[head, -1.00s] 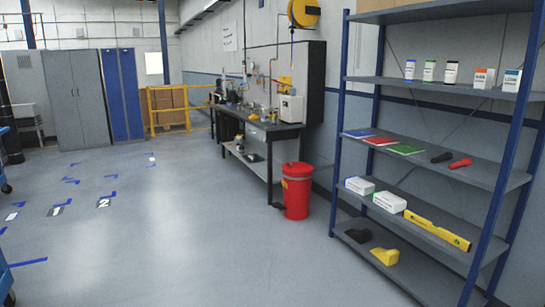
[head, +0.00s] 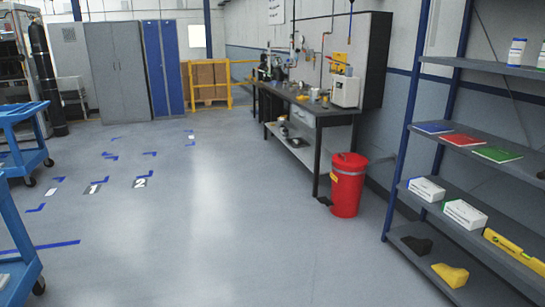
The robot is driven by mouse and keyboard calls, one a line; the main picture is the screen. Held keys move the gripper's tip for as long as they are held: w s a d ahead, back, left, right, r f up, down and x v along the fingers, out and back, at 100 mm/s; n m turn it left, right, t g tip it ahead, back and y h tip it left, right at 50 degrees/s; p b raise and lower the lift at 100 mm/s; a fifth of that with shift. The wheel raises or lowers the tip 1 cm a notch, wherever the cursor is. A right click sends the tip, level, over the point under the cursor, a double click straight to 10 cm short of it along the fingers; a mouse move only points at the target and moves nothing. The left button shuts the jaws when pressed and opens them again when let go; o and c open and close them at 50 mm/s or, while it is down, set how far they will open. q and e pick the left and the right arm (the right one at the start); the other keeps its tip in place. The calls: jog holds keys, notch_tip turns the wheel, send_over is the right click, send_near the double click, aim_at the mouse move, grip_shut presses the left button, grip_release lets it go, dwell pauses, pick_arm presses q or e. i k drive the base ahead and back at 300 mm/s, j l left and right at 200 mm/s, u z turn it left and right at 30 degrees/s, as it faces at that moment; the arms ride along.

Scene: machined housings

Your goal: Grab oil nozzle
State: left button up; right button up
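No oil nozzle can be made out for certain in the head view. A dark workbench (head: 336,119) stands against the right wall, with several small items on top that are too small to tell apart. Among them are a white box-shaped unit (head: 346,91) and a yellow item (head: 340,64) above it. Hoses or pipes hang on the wall above the bench. Neither of my grippers is in view.
A red bin (head: 347,186) stands at the bench's near end. A blue-framed shelf (head: 432,142) with books and boxes fills the right side. Blue carts (head: 22,140) stand at the left. The middle floor (head: 220,220) is clear, with blue tape marks. Lockers (head: 118,72) stand at the back.

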aim_at(325, 102)
jog(key=i+j, duration=0.1)
jog(key=i, duration=2.1)
jog(key=i+j, duration=0.15)
jog(key=i, duration=2.05)
jog(key=i+z, duration=0.35)
jog(key=i+j+z, duration=0.15)
jog(key=i+z, duration=0.2)
jog(key=i+j+z, duration=0.2)
jog(key=z, duration=0.15)
jog(key=i+j+z, duration=0.25)
jog(key=z, duration=0.15)
jog(key=i+j+z, duration=0.15)
jog(key=j+z, duration=0.25)
jog(key=i+j+z, duration=0.15)
jog(key=z, duration=0.25)
jog(key=j+z, duration=0.85)
jog(key=j, duration=0.45)
jog(key=k+j+z, duration=0.1)
jog(key=j+z, duration=0.3)
jog(key=j, duration=0.45)
